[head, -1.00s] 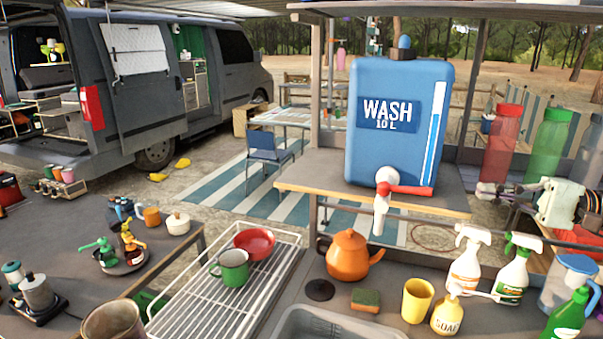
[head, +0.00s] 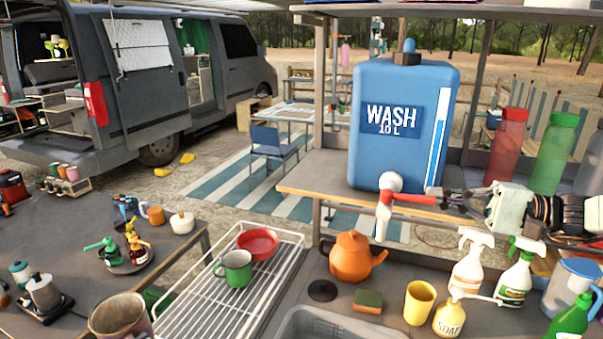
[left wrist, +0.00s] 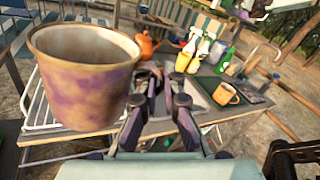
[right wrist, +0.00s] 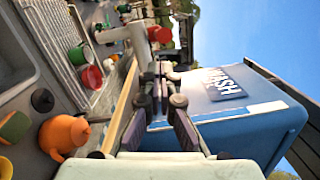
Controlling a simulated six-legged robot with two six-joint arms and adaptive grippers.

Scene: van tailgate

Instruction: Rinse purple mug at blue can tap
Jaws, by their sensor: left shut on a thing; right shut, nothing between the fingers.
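The purple mug (left wrist: 85,75) is stained brown and upright in the left wrist view; its rim and side also show at the bottom left of the head view (head: 118,318). My left gripper (left wrist: 165,92) is shut on it at its right side; the exact grip is hard to see. The blue can (head: 400,150), marked WASH 10 L, stands on a wooden shelf. Its white tap (head: 384,215) has a red lever (head: 414,198) pointing right. My right gripper (head: 448,202) is shut and empty beside the lever's right end; I cannot tell whether they touch.
Below the tap are an orange kettle (head: 350,258), a sponge (head: 368,301), a yellow cup (head: 419,303) and a sink basin (head: 330,322). A rack (head: 190,318) holds a green mug (head: 234,268) and red bowl (head: 257,244). Spray bottles stand at right.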

